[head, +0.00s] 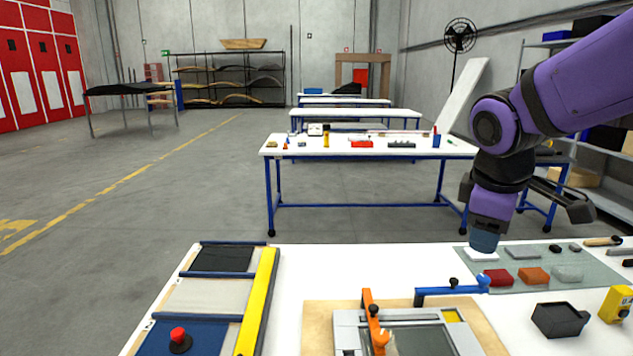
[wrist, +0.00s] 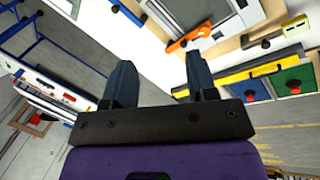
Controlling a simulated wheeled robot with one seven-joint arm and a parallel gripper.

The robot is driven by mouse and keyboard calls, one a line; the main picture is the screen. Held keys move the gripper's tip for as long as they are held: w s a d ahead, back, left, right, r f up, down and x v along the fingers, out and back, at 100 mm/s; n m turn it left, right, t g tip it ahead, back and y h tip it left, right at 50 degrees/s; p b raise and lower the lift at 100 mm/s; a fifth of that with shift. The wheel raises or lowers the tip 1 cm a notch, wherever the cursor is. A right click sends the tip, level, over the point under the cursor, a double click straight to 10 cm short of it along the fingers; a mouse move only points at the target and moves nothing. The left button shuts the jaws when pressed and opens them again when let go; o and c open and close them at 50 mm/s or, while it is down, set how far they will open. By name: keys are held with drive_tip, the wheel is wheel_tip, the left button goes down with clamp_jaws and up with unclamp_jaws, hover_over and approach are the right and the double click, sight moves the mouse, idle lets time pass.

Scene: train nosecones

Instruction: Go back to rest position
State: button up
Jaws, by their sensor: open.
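My gripper (head: 484,240) hangs from the purple arm at the right of the head view. Its dark blue fingertips point down over the back edge of the white table, near a white block (head: 481,255) on the grey-green mat. In the wrist view the two fingers of my gripper (wrist: 160,80) stand well apart with nothing between them, so it is open and empty. I cannot tell the exact height of the fingertips above the mat.
The near white table (head: 285,290) carries a wooden board with a grey frame and orange clamp (head: 372,318), a yellow bar (head: 258,300), a red button (head: 179,336), a dark box (head: 559,319) and red and orange blocks. Another white table (head: 340,150) stands behind, across open floor.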

drive_tip(key=s+d+r+m+t+y, duration=0.1)
drive_tip(key=s+d+r+m, duration=0.1)
drive_tip(key=s+m, duration=0.3)
drive_tip(key=s+d+r+m+t+y, duration=0.1)
drive_tip(key=s+d+r+m, duration=0.1)
drive_tip(key=s+m, duration=0.3)
drive_tip(key=shift+s+t, duration=0.3)
drive_tip(key=shift+s, duration=1.6)
